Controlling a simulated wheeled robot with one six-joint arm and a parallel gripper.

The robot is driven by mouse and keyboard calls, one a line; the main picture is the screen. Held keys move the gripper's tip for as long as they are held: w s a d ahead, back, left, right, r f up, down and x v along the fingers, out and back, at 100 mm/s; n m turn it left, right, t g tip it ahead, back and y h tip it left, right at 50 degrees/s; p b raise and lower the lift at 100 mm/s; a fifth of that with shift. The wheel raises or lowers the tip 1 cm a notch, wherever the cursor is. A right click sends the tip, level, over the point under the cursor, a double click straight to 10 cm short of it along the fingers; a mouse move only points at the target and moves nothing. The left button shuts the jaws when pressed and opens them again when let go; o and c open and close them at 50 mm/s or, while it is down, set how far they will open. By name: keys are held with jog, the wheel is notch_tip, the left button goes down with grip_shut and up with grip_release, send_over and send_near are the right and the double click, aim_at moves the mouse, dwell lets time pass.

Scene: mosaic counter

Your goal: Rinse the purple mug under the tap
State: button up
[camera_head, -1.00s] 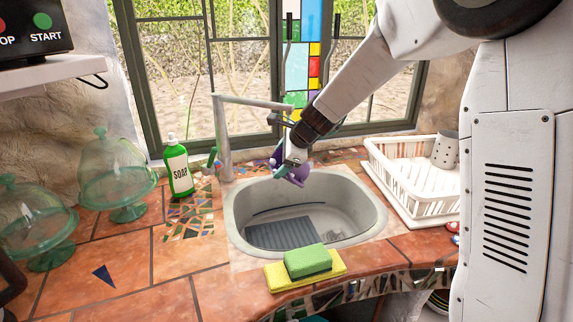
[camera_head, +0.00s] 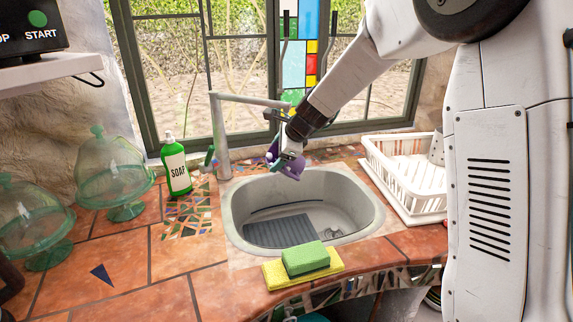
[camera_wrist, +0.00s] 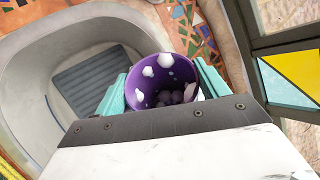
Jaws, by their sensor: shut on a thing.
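The purple mug (camera_wrist: 160,80) has white spots and is held between the teal fingers of my gripper (camera_wrist: 162,92). The wrist view looks into its opening, with the sink behind it. In the head view the mug (camera_head: 279,152) is partly hidden by my gripper (camera_head: 288,163), at the back of the sink near the end of the tap's spout. The tap (camera_head: 222,135) is a grey post with a horizontal spout reaching right. No water stream is visible. The grey sink (camera_head: 362,215) has a dark ribbed mat (camera_head: 280,231) at its bottom, also seen in the wrist view (camera_wrist: 90,80).
A green soap bottle (camera_head: 177,167) stands left of the tap. A green sponge on a yellow cloth (camera_head: 272,274) lies at the front rim. A white dish rack (camera_head: 405,180) stands right of the sink. Glass domes (camera_head: 112,170) are at the left. The window (camera_head: 180,75) is close behind.

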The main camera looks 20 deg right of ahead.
jog(key=shift+d, duration=0.25)
jog(key=shift+a, duration=0.15)
jog(key=shift+s+a, duration=0.1)
jog(key=shift+a, duration=0.35)
jog(key=shift+d, duration=0.2)
jog(key=shift+d, duration=0.4)
jog(key=shift+a, duration=0.2)
dwell(0.4)
jog(key=shift+a, duration=0.4)
jog(key=shift+d, duration=0.1)
